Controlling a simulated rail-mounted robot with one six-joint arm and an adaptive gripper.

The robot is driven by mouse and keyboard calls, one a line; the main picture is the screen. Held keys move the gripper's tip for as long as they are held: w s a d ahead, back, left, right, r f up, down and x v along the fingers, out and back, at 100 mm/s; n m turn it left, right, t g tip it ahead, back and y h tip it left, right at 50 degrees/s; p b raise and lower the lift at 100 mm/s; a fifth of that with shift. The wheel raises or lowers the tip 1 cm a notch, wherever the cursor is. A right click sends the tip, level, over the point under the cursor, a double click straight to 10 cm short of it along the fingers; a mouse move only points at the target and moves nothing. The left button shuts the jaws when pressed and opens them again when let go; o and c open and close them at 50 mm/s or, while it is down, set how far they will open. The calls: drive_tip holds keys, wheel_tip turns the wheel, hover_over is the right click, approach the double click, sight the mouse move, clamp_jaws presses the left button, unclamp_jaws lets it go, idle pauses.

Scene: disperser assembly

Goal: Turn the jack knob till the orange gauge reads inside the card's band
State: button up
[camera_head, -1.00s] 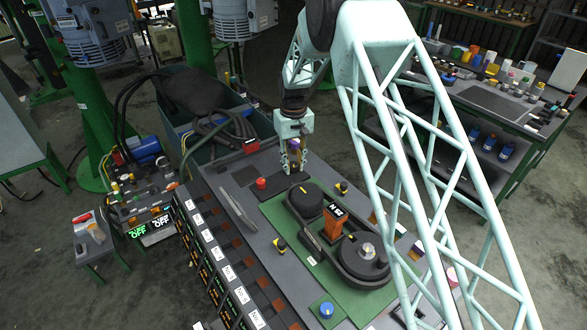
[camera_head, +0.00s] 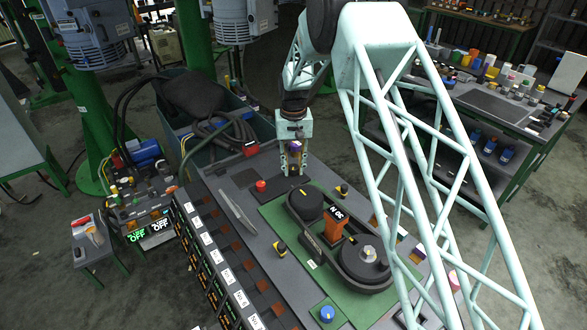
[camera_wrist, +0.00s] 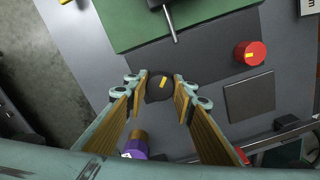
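The orange gauge (camera_head: 334,230) stands upright between two round black parts on the green plate (camera_head: 271,216). Its dark face shows small white marks, too small to read surely. I cannot single out the card with the band. My gripper (camera_head: 292,171) hangs fingers down at the back of the grey bench. In the wrist view my gripper (camera_wrist: 158,84) is open, its fingertips on either side of a dark knob (camera_wrist: 158,87) with a yellow mark. I cannot tell whether they touch it. A purple and brown cylinder (camera_wrist: 134,147) shows beside the left finger.
A red knob (camera_wrist: 250,53) and a dark flat square (camera_wrist: 250,97) lie to the right in the wrist view. A blue knob (camera_head: 327,313) sits at the bench front. A row of white labels (camera_head: 213,253) lines its left side. A cluttered table (camera_head: 487,103) stands back right.

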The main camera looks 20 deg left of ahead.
sight(293, 167)
drive_tip(key=o, duration=0.4)
drive_tip(key=shift+r, duration=0.2)
wheel_tip(293, 167, up, 12)
drive_tip(key=shift+f, duration=0.15)
idle(0.6)
idle(0.5)
